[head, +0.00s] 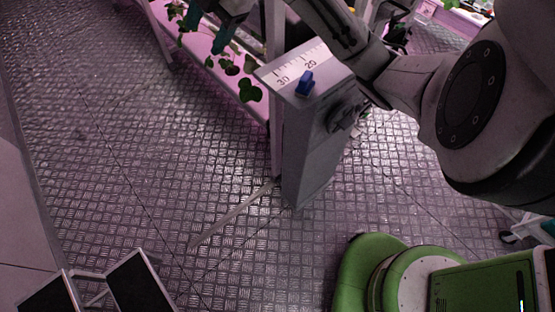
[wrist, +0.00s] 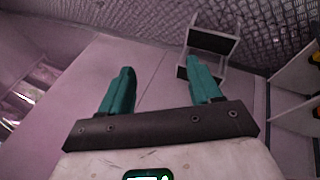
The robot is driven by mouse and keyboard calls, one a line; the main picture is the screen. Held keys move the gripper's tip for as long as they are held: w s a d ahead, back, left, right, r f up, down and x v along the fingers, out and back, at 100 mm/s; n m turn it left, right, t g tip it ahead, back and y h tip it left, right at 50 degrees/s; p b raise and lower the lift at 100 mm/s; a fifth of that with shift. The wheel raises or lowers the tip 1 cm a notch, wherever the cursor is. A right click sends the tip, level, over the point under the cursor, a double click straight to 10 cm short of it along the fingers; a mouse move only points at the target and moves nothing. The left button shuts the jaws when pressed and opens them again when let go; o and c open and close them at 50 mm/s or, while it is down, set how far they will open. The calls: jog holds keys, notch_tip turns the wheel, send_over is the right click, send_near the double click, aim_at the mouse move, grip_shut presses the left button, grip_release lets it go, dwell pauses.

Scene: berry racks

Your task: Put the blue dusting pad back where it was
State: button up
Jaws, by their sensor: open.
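The blue dusting pad (head: 305,84) is a small blue block. It rests on the pale, sloping top of a grey post (head: 312,150), beside scale marks reading 30 and 20. My gripper (head: 208,34) is at the top of the head view, to the left of and apart from the pad, over the plant rack. In the wrist view my gripper (wrist: 160,68) has its two teal fingers spread, with nothing between them. The pad does not show in the wrist view.
A pink-lit rack (head: 225,50) with leafy plants stands left of the post. A step with black treads (head: 140,282) is at the lower left; a similar black-topped frame (wrist: 212,42) shows in the wrist view. The metal-plate floor (head: 120,160) between is mostly clear.

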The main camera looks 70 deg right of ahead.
jog(key=w+a+f+m+t+y, duration=0.1)
jog(key=w+a+f+m, duration=0.2)
jog(key=a, duration=0.3)
jog(key=w+a+f+m+t+y, duration=0.1)
jog(key=w+a+f+m, duration=0.1)
jog(key=w+a, duration=0.25)
jog(key=s+a+f+m+g, duration=0.1)
jog(key=s+a+f+m, duration=0.15)
jog(key=a+f, duration=0.2)
jog(key=s+a+f+m, duration=0.2)
jog(key=a+f+m, duration=0.1)
jog(key=f, duration=0.3)
jog(key=s+d+f+m+g+h, duration=0.1)
jog(key=s+f+m+g, duration=0.1)
jog(key=s+f, duration=0.6)
jog(key=s+f+m+g+h, duration=0.2)
jog(key=s+f+g, duration=0.2)
jog(key=s+f, duration=0.4)
jog(key=s, duration=0.5)
jog(key=shift+s+d, duration=0.35)
jog(key=shift+s, duration=0.05)
jog(key=shift+c, duration=0.3)
